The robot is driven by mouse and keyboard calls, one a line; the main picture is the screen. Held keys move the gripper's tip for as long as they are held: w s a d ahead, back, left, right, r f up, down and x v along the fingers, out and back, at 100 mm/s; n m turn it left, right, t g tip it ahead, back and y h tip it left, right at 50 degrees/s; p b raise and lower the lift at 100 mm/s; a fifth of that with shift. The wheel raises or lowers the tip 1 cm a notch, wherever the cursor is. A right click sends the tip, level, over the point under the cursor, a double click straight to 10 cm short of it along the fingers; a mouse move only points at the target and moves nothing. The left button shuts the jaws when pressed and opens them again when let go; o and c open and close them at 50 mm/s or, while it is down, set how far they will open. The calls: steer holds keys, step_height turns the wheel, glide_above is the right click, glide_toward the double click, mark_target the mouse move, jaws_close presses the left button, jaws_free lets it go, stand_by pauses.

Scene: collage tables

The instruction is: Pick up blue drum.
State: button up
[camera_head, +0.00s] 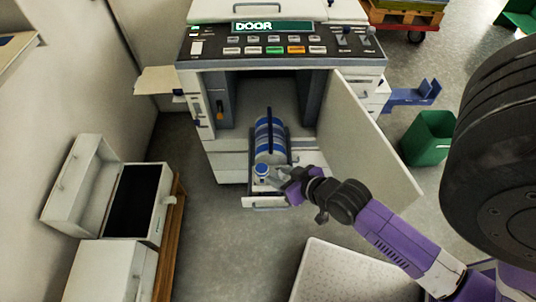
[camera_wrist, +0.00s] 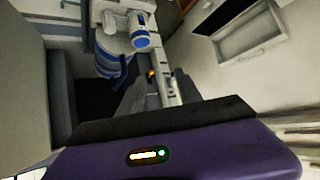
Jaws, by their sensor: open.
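The blue drum (camera_head: 262,132), a cylinder with blue and pale grey bands, lies on a pulled-out tray (camera_head: 264,202) in the front opening of the copier (camera_head: 228,160). A dark bar runs along its top. A smaller blue and white cap (camera_head: 261,170) shows at its near end. My gripper (camera_head: 278,177) is open beside this near end, on its right, with nothing visibly held. Whether a finger touches the cap cannot be told. In the wrist view the drum (camera_wrist: 114,46) and the cap (camera_wrist: 141,41) show near the top, and its far part is cut off.
The copier's door (camera_head: 362,135) stands swung open to the right, close to my arm. The copier's display (camera_head: 272,27) reads "DOOR". A green bin (camera_head: 428,138) stands at the right.

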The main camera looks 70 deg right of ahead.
mark_target(271, 134)
steer(key=w+d+f+m+g+y+b, duration=0.1)
steer(key=w+d+f+m+y, duration=0.3)
steer(key=d, duration=0.6)
steer(key=w+d+m+g+h+b, duration=0.15)
steer(key=d+m, duration=0.35)
steer(key=d, duration=0.5)
steer(key=shift+y, duration=0.25)
steer(key=shift+w+a+x, duration=0.1)
steer(key=shift+a+x, duration=0.1)
steer(key=shift+x, duration=1)
steer(key=shift+w+a+x, duration=0.1)
steer(key=shift+a+x, duration=0.1)
steer(key=shift+x, duration=0.95)
steer(key=shift+w+a+x, duration=0.1)
steer(key=shift+a+x, duration=0.1)
steer(key=shift+x, duration=1)
steer(key=shift+r, duration=0.1)
jaws_close()
steer(key=shift+s, duration=0.1)
steer(key=shift+r, duration=0.2)
